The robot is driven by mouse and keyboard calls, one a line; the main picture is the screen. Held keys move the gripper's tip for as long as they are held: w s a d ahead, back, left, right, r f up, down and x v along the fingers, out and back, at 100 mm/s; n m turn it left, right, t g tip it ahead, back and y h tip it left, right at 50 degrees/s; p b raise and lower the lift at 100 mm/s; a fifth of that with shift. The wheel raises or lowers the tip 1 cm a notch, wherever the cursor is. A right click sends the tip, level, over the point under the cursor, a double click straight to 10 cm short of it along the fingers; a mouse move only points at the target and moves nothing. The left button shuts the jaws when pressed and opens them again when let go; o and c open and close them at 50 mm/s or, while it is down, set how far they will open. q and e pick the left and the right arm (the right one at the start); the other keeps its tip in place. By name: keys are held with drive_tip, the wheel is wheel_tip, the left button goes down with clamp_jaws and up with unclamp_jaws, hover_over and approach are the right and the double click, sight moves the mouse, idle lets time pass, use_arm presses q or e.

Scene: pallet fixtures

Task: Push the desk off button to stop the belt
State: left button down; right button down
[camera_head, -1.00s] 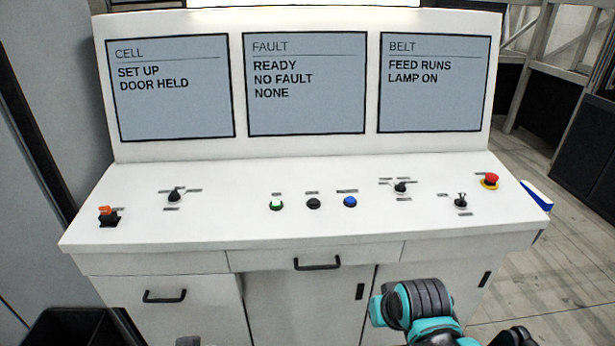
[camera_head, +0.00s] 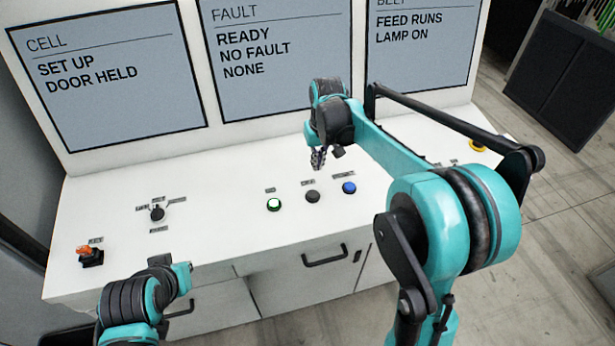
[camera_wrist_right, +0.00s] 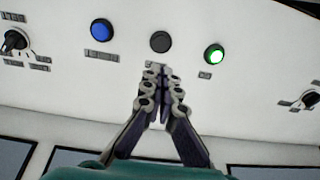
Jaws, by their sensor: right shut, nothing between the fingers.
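The white desk (camera_head: 225,235) carries a row of three round buttons: a lit green one (camera_head: 274,205), a black one (camera_head: 312,196) and a blue one (camera_head: 349,188). Their labels are too small to read, so I cannot tell from the words which is the off button. My right gripper (camera_head: 318,166) is shut and empty, pointing down just behind the black button. In the right wrist view its fingertips (camera_wrist_right: 162,68) appear close to the black button (camera_wrist_right: 160,42), with a gap in the picture; contact is not visible. My left arm shows at lower left, its fingers hidden.
The belt screen (camera_head: 420,45) reads "FEED RUNS, LAMP ON". An orange-topped switch (camera_head: 88,255) and a black rotary knob (camera_head: 157,213) stand at the desk's left. A red-and-yellow stop button (camera_head: 478,147) is partly hidden behind my right arm. The desk's front middle is clear.

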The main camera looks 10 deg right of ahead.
drive_tip(key=shift+s+d, duration=0.1)
drive_tip(key=shift+s, duration=0.1)
approach(313, 194)
drive_tip(key=f, duration=0.4)
drive_tip(key=w+f, duration=0.1)
drive_tip(key=f, duration=0.2)
drive_tip(key=shift+r, duration=0.1)
